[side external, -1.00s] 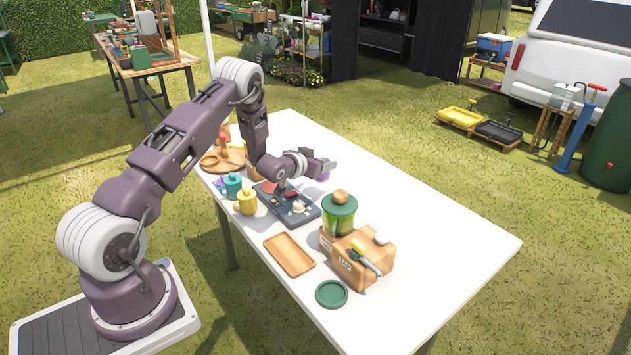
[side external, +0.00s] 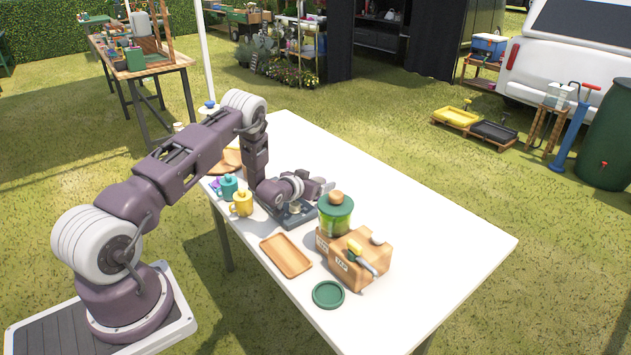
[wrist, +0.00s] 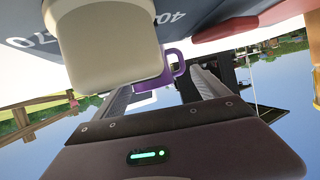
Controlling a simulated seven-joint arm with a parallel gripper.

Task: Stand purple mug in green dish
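The purple mug (wrist: 152,92) shows in the wrist view beyond and between my finger ends, its handle toward the right finger; a cream block hides part of it. In the side view I cannot make the mug out clearly near my gripper. My gripper (side external: 326,188) is low over the table, behind the green-lidded jar. Its two fingers (wrist: 160,98) stand apart in the wrist view, and I see no clear contact with the mug. The green dish (side external: 328,294) is a small round dish, empty, near the table's front edge.
A dark board (side external: 290,213) lies under my wrist. The table's right side is clear.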

